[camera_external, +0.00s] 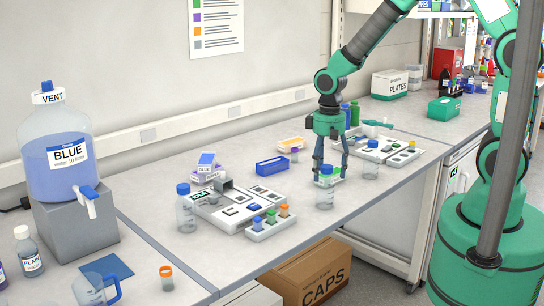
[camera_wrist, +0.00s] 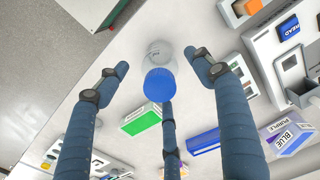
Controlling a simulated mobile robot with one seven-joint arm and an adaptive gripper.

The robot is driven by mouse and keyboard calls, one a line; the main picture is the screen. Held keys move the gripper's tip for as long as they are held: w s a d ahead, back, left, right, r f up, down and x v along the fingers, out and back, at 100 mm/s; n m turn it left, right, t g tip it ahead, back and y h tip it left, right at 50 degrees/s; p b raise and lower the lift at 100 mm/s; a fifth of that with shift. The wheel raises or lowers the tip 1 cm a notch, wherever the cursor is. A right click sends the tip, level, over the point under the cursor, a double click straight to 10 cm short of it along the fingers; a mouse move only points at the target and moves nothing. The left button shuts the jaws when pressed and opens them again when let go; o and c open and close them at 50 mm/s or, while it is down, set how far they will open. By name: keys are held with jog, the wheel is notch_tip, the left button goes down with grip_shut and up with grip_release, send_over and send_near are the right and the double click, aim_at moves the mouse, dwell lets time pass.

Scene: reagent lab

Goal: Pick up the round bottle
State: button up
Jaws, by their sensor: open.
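A clear round bottle (camera_external: 325,194) with a blue cap stands upright near the front edge of the bench in the external view. In the wrist view its blue cap (camera_wrist: 160,85) and clear body show from above, between and beyond my fingers. My gripper (camera_external: 332,172) hangs with its fingers pointing down, beside and partly behind the bottle's cap. I cannot tell whether a finger touches the bottle. A second clear bottle with a blue cap (camera_external: 186,210) stands further left, beside a white tray.
A white tray (camera_external: 222,222) and a rack of small coloured-cap vials (camera_external: 270,226) lie left of the bottle. Another tray (camera_external: 398,160) lies behind right. A blue bin (camera_external: 272,167) stands behind. The bench's front edge is close to the bottle.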

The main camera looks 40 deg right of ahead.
aim_at(326, 183)
jog(key=shift+f, duration=2.4)
jog(key=shift+f+b, duration=0.1)
jog(key=shift+b, duration=0.2)
jog(key=shift+w+d+f+b, duration=0.1)
jog(key=shift+f+b, duration=0.15)
jog(key=shift+f, duration=1)
jog(key=shift+w+f+b, duration=0.1)
jog(key=shift+f+b, duration=0.1)
jog(key=shift+f, duration=1.05)
jog(key=c, duration=1.3)
